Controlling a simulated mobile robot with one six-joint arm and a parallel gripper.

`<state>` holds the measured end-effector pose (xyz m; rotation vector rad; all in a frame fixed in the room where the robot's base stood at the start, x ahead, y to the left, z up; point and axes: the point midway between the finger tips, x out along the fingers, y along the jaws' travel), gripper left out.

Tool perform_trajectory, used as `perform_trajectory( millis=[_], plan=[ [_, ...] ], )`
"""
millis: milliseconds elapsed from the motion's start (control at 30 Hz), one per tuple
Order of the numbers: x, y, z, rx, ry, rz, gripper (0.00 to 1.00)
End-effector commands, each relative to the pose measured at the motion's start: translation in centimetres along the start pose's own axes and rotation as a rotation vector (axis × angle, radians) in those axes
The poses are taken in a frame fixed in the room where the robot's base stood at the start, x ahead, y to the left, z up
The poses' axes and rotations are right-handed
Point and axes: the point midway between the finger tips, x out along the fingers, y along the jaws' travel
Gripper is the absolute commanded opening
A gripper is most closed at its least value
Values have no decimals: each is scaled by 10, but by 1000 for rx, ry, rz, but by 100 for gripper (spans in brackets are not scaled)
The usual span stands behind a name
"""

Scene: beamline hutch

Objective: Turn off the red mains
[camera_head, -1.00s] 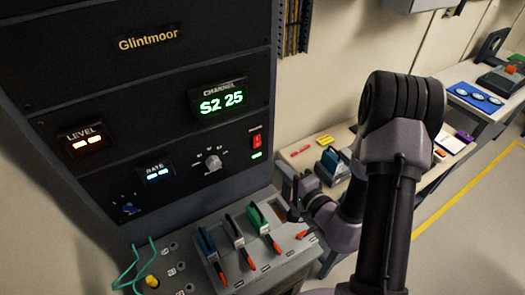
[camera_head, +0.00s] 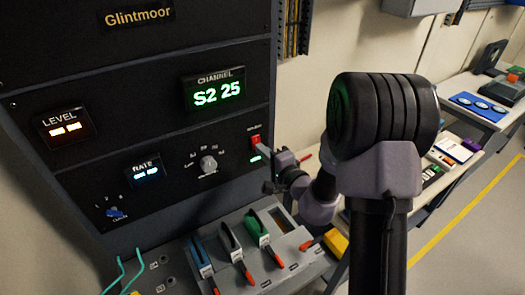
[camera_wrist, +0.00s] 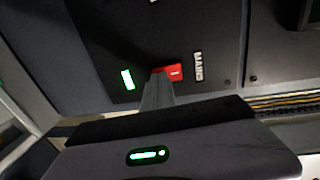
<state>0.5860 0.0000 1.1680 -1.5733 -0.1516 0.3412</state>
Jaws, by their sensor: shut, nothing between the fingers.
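The red mains switch (camera_head: 256,140) is on the right edge of the black rack panel. It also shows in the wrist view (camera_wrist: 174,72), beside the "MAINS" label (camera_wrist: 198,66). A green indicator (camera_wrist: 127,79) next to it is lit. My gripper (camera_head: 266,157) is shut and empty, right at the switch. In the wrist view its fingertips (camera_wrist: 159,77) overlap one end of the red rocker and hide part of it. I cannot tell whether they touch it.
The level (camera_head: 65,129), rate (camera_head: 146,172) and channel (camera_head: 213,93) displays are lit. A rotary knob (camera_head: 208,164) is left of the switch. A grey lever console (camera_head: 290,243) with several levers stands below. A bench with small items runs along the right.

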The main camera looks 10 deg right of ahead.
Motion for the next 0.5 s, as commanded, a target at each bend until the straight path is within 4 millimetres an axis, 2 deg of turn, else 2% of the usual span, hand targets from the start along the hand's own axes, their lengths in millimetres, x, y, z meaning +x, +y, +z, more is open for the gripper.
perform_trajectory(
  millis=[333, 500],
  plan=[
    [2, 1, 0, 0, 0, -1, 0],
    [8, 13, 0, -3, 0, -51, 0]
  ],
)
